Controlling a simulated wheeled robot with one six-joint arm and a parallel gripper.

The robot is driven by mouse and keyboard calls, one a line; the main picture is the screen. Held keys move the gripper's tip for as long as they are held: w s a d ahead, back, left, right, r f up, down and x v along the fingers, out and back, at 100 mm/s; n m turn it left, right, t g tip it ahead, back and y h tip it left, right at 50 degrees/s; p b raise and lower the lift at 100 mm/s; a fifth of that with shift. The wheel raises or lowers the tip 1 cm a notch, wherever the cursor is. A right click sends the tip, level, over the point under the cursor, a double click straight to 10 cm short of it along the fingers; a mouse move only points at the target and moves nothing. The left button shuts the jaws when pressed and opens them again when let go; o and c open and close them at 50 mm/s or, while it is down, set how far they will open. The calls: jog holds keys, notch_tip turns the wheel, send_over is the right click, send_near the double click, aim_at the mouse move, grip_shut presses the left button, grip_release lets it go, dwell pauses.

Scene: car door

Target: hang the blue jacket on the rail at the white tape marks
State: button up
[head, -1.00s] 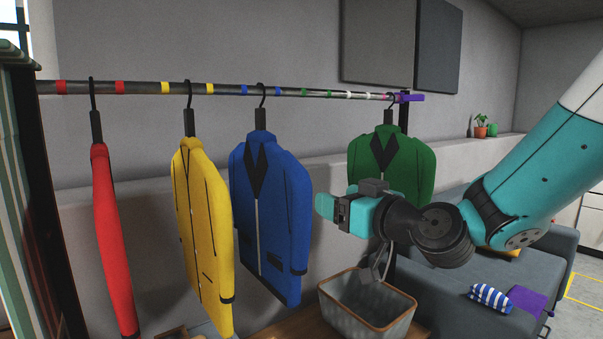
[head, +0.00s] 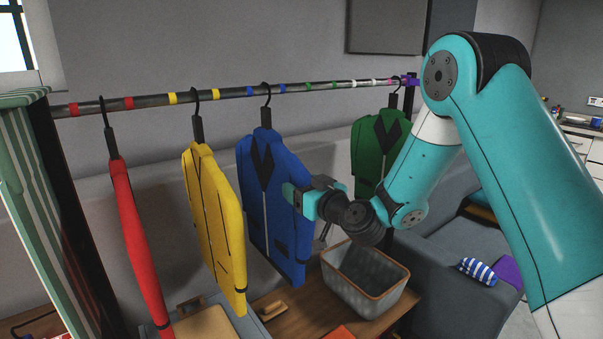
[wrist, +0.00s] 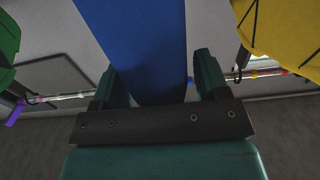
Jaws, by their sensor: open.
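The blue jacket (head: 275,200) hangs on its black hanger, its hook on the rail (head: 230,93) between the two blue tape marks. The white tape marks (head: 361,83) are farther right on the rail, near its purple end. My gripper (head: 290,194) is at the right side of the blue jacket, partly in front of it. In the wrist view, the blue jacket (wrist: 145,40) stands between the two spread fingers of my gripper (wrist: 156,72). The fingers are open; contact with the cloth cannot be told.
A yellow jacket (head: 213,220) and a red jacket (head: 137,245) hang to the left. A green jacket (head: 375,140) hangs to the right, near the white marks. A grey basket (head: 365,282) stands on the wooden bench (head: 292,317) below. A sofa (head: 445,265) is at the right.

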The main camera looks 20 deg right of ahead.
jog(key=shift+w+a, duration=0.15)
jog(key=shift+w, duration=0.2)
grip_shut()
jog(key=shift+r, duration=0.45)
